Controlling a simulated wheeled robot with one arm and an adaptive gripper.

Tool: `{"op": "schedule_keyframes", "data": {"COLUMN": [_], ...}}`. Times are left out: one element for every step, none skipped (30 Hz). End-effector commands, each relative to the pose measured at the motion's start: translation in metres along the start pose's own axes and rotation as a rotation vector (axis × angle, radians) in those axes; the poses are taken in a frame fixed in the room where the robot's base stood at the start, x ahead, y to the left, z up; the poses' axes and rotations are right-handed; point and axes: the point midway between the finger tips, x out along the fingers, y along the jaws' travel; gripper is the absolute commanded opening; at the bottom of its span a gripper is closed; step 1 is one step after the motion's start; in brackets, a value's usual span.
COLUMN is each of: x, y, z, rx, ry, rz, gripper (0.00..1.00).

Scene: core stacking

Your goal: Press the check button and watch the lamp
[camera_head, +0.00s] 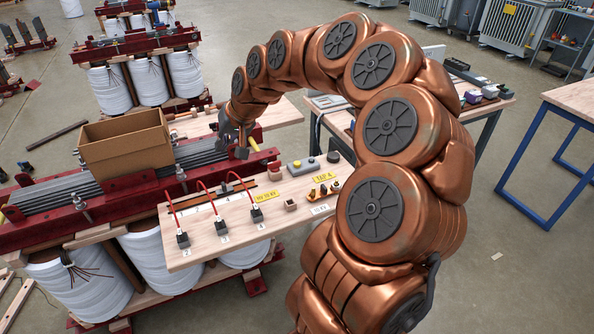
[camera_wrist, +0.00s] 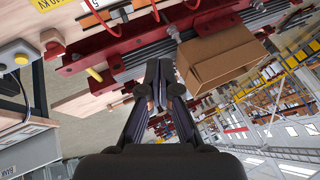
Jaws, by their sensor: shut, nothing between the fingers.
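A small grey box (camera_head: 304,167) with a yellow button and a dark round part on top lies on the far side of the wooden board (camera_head: 215,248). Its yellow button (camera_wrist: 21,58) shows at the left edge of the wrist view. A dark dome (camera_head: 333,157) sits beside the grey box; I cannot tell whether it is the lamp, and no glow shows. My gripper (camera_head: 242,152) is shut and empty, above the red frame and left of the grey box. Its closed fingers (camera_wrist: 158,75) show in the wrist view, apart from the button.
An open cardboard box (camera_head: 125,147) stands on the core beside my gripper. Three red leads (camera_head: 209,202) rise from terminals on the board. A small red block (camera_head: 275,170) and yellow tags lie near the grey box. A blue-legged table (camera_head: 560,130) stands at right.

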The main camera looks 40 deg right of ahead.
Motion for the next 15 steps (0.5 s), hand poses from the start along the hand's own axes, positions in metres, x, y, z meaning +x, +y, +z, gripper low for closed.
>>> {"op": "schedule_keyframes", "data": {"x": [0.013, 0.018, 0.024, 0.027, 0.03, 0.035, 0.038, 0.041, 0.043, 0.044, 0.046, 0.049, 0.05, 0.051, 0.051], "y": [0.025, 0.038, 0.057, 0.071, 0.086, 0.105, 0.121, 0.137, 0.157, 0.171, 0.185, 0.202, 0.215, 0.226, 0.239], "z": [-0.015, -0.025, -0.037, -0.045, -0.053, -0.062, -0.068, -0.074, -0.081, -0.084, -0.087, -0.091, -0.093, -0.094, -0.096], "rx": [0.05, 0.076, 0.111, 0.138, 0.164, 0.196, 0.222, 0.248, 0.277, 0.299, 0.319, 0.343, 0.359, 0.375, 0.394], "ry": [0.039, 0.063, 0.094, 0.117, 0.14, 0.169, 0.19, 0.211, 0.238, 0.256, 0.273, 0.293, 0.307, 0.32, 0.337], "rz": [0.0, 0.001, 0.006, 0.008, 0.012, 0.02, 0.025, 0.032, 0.043, 0.05, 0.056, 0.067, 0.075, 0.083, 0.091], "gripper": [0.0, 0.0, 0.0, 0.0, 0.0, 0.0, 0.0, 0.0, 0.0, 0.0, 0.0, 0.0, 0.0, 0.0, 0.0]}}
